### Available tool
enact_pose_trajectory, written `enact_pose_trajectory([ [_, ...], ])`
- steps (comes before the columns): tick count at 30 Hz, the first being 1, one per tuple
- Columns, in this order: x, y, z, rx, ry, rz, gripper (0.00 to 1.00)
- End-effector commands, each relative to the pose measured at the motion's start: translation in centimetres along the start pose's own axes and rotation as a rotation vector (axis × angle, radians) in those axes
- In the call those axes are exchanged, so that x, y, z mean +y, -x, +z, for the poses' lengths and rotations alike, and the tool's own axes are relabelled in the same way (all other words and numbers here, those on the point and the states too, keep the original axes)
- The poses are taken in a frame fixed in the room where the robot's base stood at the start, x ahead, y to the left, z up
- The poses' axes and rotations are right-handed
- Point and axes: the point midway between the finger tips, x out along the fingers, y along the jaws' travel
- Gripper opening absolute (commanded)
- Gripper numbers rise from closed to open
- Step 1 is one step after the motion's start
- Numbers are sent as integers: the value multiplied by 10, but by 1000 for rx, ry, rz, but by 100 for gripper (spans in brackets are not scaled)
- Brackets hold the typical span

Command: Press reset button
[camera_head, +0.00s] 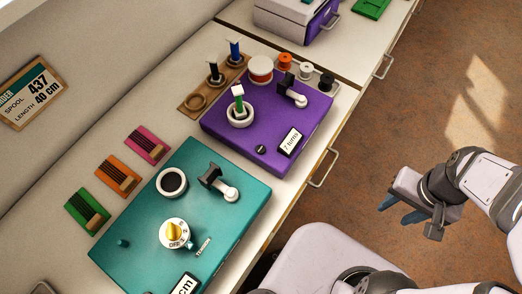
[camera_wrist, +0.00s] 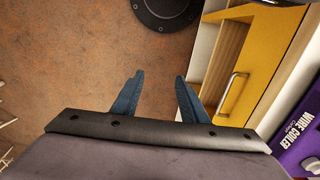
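A purple machine (camera_head: 222,130) with a display reading "7 turns" (camera_head: 291,142) stands on the counter. A small dark round button (camera_head: 260,149) sits on its top, left of the display; I cannot read any reset label. A purple side marked "WIRE COILER" (camera_wrist: 296,152) shows at the right edge of the wrist view. The button is not visible there. My gripper (camera_head: 396,212) is off the counter to the right, over the floor, well apart from the machine. In the wrist view its blue fingers (camera_wrist: 158,78) are apart with nothing between them.
A teal machine (camera_head: 145,268) with a yellow knob (camera_head: 174,231) stands nearer. Spools stand in a wooden rack (camera_head: 190,104) behind the purple machine. Drawer handles (camera_head: 322,168) jut from the counter front.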

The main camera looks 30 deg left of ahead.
Motion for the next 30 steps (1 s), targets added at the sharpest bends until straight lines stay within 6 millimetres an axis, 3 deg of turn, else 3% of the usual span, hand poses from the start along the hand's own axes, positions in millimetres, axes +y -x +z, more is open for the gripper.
enact_pose_trajectory([
  [14,0,1,0,0,1,0,40],
  [20,-3,3,0,0,16,0,0],
  [26,-23,12,2,-4,106,0,0],
  [30,-49,21,9,-24,228,3,0],
])
